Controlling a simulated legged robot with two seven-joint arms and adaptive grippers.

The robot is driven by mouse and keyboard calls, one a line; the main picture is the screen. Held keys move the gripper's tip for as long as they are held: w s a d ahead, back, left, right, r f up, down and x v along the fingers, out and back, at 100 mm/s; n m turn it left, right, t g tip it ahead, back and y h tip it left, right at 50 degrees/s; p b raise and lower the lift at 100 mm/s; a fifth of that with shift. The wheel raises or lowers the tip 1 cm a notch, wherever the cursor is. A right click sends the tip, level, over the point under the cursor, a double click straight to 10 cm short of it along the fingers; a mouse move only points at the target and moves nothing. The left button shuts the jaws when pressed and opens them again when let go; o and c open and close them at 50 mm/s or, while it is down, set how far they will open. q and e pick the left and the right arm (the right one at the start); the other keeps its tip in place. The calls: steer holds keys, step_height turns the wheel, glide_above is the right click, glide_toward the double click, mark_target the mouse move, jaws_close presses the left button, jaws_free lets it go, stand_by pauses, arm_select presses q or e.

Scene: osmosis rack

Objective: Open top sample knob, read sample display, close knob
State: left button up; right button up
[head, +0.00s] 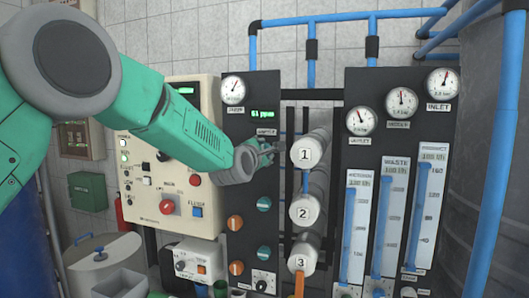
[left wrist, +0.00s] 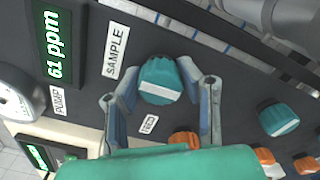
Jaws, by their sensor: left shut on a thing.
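The teal top sample knob (left wrist: 160,83) has a white bar and sits beside the SAMPLE label (left wrist: 117,51) in the left wrist view. My left gripper (left wrist: 158,74) is shut on this knob, one finger on each side. In the head view my left gripper (head: 268,150) reaches the panel just below the sample display and hides the knob. The green sample display (head: 262,114) reads 61 ppm; it also shows in the left wrist view (left wrist: 53,45). My right gripper is not in view.
Lower on the panel are teal knobs (head: 264,204) and orange knobs (head: 235,222). White numbered cylinders (head: 306,152) stand close to the right of the gripper. Gauges (head: 401,102) and flow meters (head: 391,215) are farther right. A cream control box (head: 165,205) is at left.

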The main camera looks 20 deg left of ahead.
arm_select(q)
steer(key=shift+f+m, duration=0.2)
steer(key=shift+m, duration=0.2)
steer(key=m+b, duration=0.1)
steer(key=m, duration=0.1)
steer(key=shift+f+m, duration=0.1)
steer(key=shift+m, duration=0.2)
steer(key=m+b, duration=0.1)
steer(key=m, duration=0.3)
steer(key=shift+m, duration=0.3)
steer(key=m, duration=0.5)
steer(key=shift+d+f+m+b, duration=0.1)
steer(key=shift+f+m+b, duration=0.1)
steer(key=shift+m+b, duration=0.15)
steer(key=shift+m, duration=2.15)
steer(key=o, duration=1.2)
steer(key=shift+c, duration=0.2)
steer(key=shift+r, duration=0.15)
